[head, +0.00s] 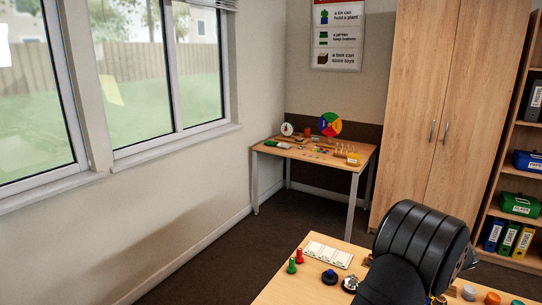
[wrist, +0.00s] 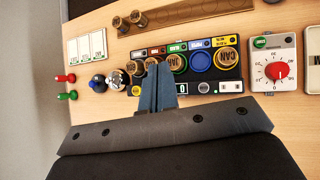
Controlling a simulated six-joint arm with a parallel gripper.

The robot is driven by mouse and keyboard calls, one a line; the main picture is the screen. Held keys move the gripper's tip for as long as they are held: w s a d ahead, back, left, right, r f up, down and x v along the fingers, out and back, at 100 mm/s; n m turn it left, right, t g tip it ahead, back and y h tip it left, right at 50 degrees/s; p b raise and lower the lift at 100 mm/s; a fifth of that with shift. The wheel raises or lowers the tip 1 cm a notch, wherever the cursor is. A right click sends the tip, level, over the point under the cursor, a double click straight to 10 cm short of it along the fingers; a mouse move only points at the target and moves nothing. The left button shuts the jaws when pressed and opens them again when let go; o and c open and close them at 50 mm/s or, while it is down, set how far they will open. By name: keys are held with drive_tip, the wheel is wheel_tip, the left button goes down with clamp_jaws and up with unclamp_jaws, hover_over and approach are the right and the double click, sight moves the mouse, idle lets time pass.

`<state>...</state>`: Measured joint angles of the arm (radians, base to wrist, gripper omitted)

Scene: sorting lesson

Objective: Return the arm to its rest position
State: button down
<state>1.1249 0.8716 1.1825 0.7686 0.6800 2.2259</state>
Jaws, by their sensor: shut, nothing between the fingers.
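My gripper (wrist: 158,68) shows in the wrist view with its two blue-grey fingers together and nothing between them. The fingers overlap the view of a black panel (wrist: 190,93) with coloured labels and several round lids or buttons, some marked "JAM" or "CAN". I cannot tell how high the fingers are above it. In the head view my black arm stands over the right part of the near table (head: 270,292) and hides the gripper.
Left of the panel are a white card tray (wrist: 86,48), red and green pegs (wrist: 66,78) and dark and silver knobs (wrist: 97,81). A timer (wrist: 274,60) with a red knob is at right. A side table (head: 310,152) stands by the far wall; the floor between is clear.

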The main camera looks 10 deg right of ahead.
drive_tip(key=s+d+r+n+g+y, duration=0.1)
drive_tip(key=s+r+n+g+y, duration=0.35)
drive_tip(key=n, duration=1.25)
wheel_tip(320, 180, down, 9)
drive_tip(key=g+h, duration=0.2)
drive_tip(key=g, duration=0.1)
wheel_tip(320, 180, up, 9)
drive_tip(key=shift+w+d, duration=0.15)
drive_tip(key=shift+w, duration=0.25)
drive_tip(key=shift+r+y, duration=0.1)
drive_tip(key=shift+y, duration=0.15)
